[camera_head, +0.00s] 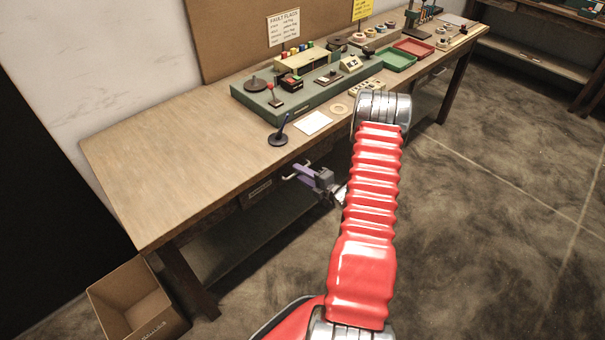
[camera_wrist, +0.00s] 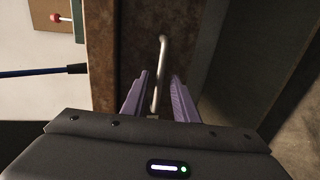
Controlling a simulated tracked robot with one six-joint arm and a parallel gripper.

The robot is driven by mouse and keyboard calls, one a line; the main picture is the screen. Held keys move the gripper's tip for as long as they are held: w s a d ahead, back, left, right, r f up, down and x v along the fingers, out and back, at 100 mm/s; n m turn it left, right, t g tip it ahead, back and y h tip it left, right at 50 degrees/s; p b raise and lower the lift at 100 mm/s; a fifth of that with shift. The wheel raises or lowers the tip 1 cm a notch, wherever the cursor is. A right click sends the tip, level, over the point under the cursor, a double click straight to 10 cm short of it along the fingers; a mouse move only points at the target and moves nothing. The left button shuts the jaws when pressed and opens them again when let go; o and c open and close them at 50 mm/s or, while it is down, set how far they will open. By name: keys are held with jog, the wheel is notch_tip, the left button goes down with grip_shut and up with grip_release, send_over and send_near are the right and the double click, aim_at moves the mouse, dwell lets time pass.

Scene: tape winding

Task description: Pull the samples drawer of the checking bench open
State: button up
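The checking bench (camera_head: 150,170) is a long wooden table along the wall. Under its front edge is a dark drawer front with a small label plate (camera_head: 259,189), too small to read. The drawer looks shut. A pale metal bar handle (camera_wrist: 161,65) stands on the brown drawer front (camera_wrist: 133,45) in the wrist view. My gripper (camera_wrist: 158,92) has two purple fingers, spread apart, with the handle between them; the bar looks nearer the left finger. Whether either finger touches it I cannot tell. In the head view my gripper (camera_head: 305,175) is at the handle below the bench edge.
A green panel (camera_head: 258,103) with small devices, a white card (camera_head: 312,122) and a dark lever (camera_head: 278,136) lie on the bench top. Red (camera_head: 413,47) and green (camera_head: 394,60) trays stand farther right. A cardboard box (camera_head: 125,300) stands by the left leg. The floor on the right is clear.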

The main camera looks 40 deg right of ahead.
grip_shut()
dwell(0.5)
